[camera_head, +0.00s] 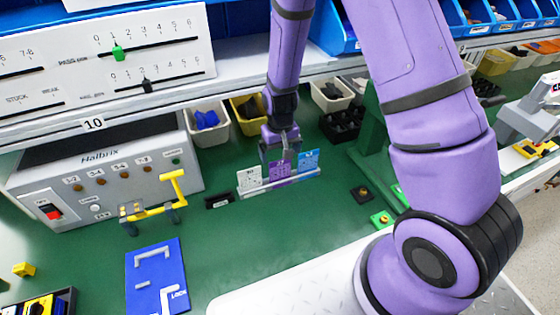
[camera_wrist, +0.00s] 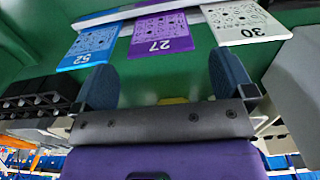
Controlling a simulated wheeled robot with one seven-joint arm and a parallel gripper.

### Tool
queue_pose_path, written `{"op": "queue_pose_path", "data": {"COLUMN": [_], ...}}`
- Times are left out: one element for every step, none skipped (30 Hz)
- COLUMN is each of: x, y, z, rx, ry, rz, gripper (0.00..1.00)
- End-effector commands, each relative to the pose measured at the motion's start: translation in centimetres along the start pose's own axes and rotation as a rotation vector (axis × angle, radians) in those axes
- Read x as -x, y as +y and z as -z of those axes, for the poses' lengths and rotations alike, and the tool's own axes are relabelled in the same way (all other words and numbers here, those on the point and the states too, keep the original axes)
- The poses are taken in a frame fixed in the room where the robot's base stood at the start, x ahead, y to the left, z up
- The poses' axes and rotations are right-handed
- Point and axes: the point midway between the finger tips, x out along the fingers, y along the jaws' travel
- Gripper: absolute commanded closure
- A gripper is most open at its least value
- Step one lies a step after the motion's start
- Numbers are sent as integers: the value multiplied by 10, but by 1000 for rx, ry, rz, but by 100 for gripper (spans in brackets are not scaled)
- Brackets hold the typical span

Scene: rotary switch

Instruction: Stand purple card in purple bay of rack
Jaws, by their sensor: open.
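The purple card (camera_head: 280,171), numbered 27 in the wrist view (camera_wrist: 160,36), stands in the middle of the pale rack (camera_head: 282,184). It is between a white card (camera_head: 249,178) numbered 30 and a blue card (camera_head: 309,160) numbered 52. The rack's rail also shows in the wrist view (camera_wrist: 150,9). My gripper (camera_head: 280,153) is above and behind the purple card. In the wrist view my gripper (camera_wrist: 164,82) is open, its dark fingers wide apart with nothing between them. The card's near edge lies just beyond the fingertips. The bay's colour marking is hidden.
A small black block (camera_head: 219,201) lies left of the rack. A yellow-handled grey device (camera_head: 105,170) stands further left, with a blue mat (camera_head: 157,275) in front. Bins (camera_head: 207,123) line the back. Green mat is bare in front of the rack.

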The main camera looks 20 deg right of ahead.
Motion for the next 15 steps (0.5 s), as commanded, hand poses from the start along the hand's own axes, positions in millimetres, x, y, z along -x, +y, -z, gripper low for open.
{"op": "queue_pose_path", "data": {"x": [9, 13, 18, 22, 25, 29, 31, 33, 35, 36, 37, 38, 39, 39, 39], "y": [0, 0, 0, 0, 0, 0, 0, 0, 0, 0, 0, 0, 0, 0, 0], "z": [0, 0, 0, 0, 0, 0, 0, 0, 0, 0, 0, 0, 0, 0, 0], "rx": [1, 0, 0, 0, 0, 0, 0, 0, 0, 0, 0, 0, 0, 0, 0], "ry": [2, 3, 3, 2, 2, 2, 2, 1, 0, 0, 0, 0, 0, 0, 0], "rz": [0, 0, 0, 0, 0, 0, 0, 0, 0, 0, 0, 0, 0, 0, 0], "gripper": [0, 0, 0, 0, 0, 0, 0, 0, 0, 0, 0, 0, 0, 0, 0]}}
